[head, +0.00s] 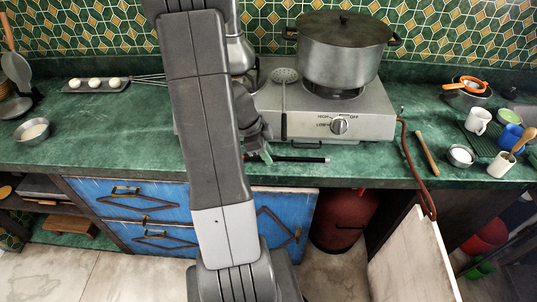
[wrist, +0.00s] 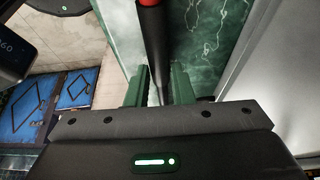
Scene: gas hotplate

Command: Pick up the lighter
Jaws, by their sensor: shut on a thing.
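My gripper (wrist: 161,78) is shut on the lighter. In the head view my gripper (head: 265,155) is at the lighter's left end, partly hidden by my arm. I cannot tell whether the lighter touches the counter.
The gas hotplate (head: 300,124) with a large lidded pot (head: 340,60) stands just behind the lighter. A red-brown hose (head: 410,165) hangs from its right side. A wooden rolling pin (head: 426,154), cups and bowls lie to the right. The left counter (head: 120,140) is mostly clear.

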